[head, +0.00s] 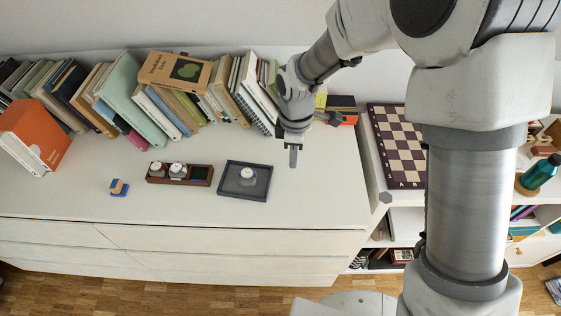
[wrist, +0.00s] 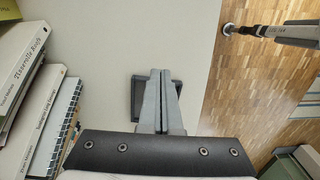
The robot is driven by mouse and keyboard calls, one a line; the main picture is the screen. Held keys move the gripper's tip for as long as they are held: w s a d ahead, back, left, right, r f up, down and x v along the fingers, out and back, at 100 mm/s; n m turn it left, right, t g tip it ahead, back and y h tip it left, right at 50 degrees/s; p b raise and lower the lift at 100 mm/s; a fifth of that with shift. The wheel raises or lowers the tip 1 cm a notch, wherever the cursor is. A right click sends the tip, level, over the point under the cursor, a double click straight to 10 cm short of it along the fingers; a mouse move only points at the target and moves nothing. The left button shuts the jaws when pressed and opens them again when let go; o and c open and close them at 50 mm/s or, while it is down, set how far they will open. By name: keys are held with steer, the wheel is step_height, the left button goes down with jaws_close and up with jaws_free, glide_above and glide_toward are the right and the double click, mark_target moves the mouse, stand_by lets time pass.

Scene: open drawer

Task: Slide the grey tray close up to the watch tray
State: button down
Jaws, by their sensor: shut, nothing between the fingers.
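The grey tray (head: 230,193) is a shallow dark square tray on the white dresser top, with a small round pale item (head: 247,176) in it. A narrow gap separates the two trays. My gripper (head: 293,160) is shut and empty, pointing down to the right of and behind the grey tray. In the wrist view my shut fingers (wrist: 160,75) hide the middle of the grey tray (wrist: 137,95); the watch tray is not visible there.
A small blue and tan block (head: 119,187) lies left of the watch tray. A row of books (head: 150,110) stands along the back, with an orange book (head: 38,130) at the left. The dresser top (head: 310,210) is clear in front and right of the grey tray. A chessboard (head: 398,145) lies farther right.

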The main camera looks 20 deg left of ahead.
mark_target(274, 187)
steer(key=shift+n, duration=0.3)
steer(key=f, duration=0.7)
steer(key=f+b, duration=0.1)
steer(key=f, duration=0.2)
steer(key=shift+s+a+f, duration=0.15)
steer(key=shift+a+f, duration=0.05)
steer(key=shift+a, duration=0.1)
steer(key=a, duration=0.3)
steer(key=shift+s+f, duration=0.3)
steer(key=shift+s+a, duration=0.15)
steer(key=shift+a, duration=0.3)
steer(key=shift+a, duration=0.1)
